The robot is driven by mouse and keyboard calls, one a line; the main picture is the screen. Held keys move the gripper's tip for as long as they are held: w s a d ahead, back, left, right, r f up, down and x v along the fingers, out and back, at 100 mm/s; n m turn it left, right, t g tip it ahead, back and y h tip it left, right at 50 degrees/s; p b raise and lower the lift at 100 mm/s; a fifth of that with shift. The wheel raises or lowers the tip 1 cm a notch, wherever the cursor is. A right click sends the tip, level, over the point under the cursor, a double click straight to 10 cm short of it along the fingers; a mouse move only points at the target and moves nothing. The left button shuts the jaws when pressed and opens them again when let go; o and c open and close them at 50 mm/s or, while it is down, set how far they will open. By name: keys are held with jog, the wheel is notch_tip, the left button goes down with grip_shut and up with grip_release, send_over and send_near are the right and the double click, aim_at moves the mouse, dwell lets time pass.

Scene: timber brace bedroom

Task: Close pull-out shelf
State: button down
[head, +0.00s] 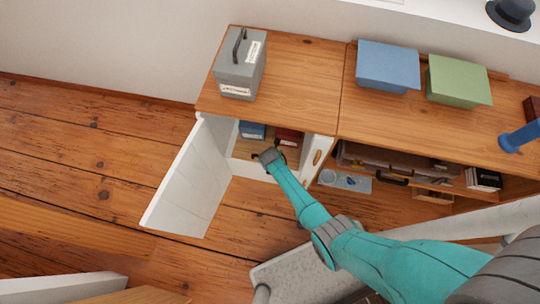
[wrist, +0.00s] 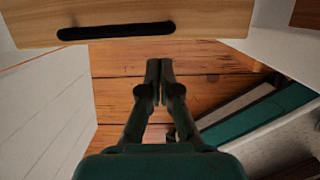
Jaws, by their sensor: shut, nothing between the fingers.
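The pull-out shelf (head: 247,150) is inside the open left cabinet, with a blue box and a red box on it. In the wrist view its light wooden front (wrist: 210,18) spans the top, with a long dark slot (wrist: 115,31) in it. My gripper (head: 268,157) is at the cabinet opening, by the shelf's front edge; my arm hides part of that area. In the wrist view my gripper (wrist: 159,64) is shut and empty, its fingertips just below the wooden front in the picture. I cannot tell if they touch it.
A white door (head: 188,180) stands open on the left. A white panel with a wooden handle (head: 317,157) is close on the right. A grey box (head: 240,68) and blue and green boxes (head: 387,66) are on the cabinet top. Wooden floor is clear at left.

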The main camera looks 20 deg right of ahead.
jog(key=s+a+v, duration=0.1)
jog(key=v, duration=0.9)
jog(key=shift+s, duration=0.25)
jog(key=s+d+r+m+t+y, duration=0.1)
jog(key=s+r+m+t, duration=0.25)
jog(key=s+m, duration=0.5)
jog(key=s+d+r+m+t+y, duration=0.1)
jog(key=s+r+m+t, duration=0.3)
jog(key=s, duration=0.7)
jog(key=s+r+m+t, duration=0.1)
jog(key=s+r+m, duration=0.3)
jog(key=r, duration=0.6)
jog(key=s+r+m+t, duration=0.2)
jog(key=s+r+m, duration=0.2)
jog(key=r+m, duration=0.3)
jog(key=s+r+m+t, duration=0.2)
jog(key=s+r+m, duration=0.2)
jog(key=r, duration=1.1)
jog(key=shift+d+r+m, duration=0.2)
jog(key=shift+d+m, duration=0.25)
jog(key=shift+m, duration=0.2)
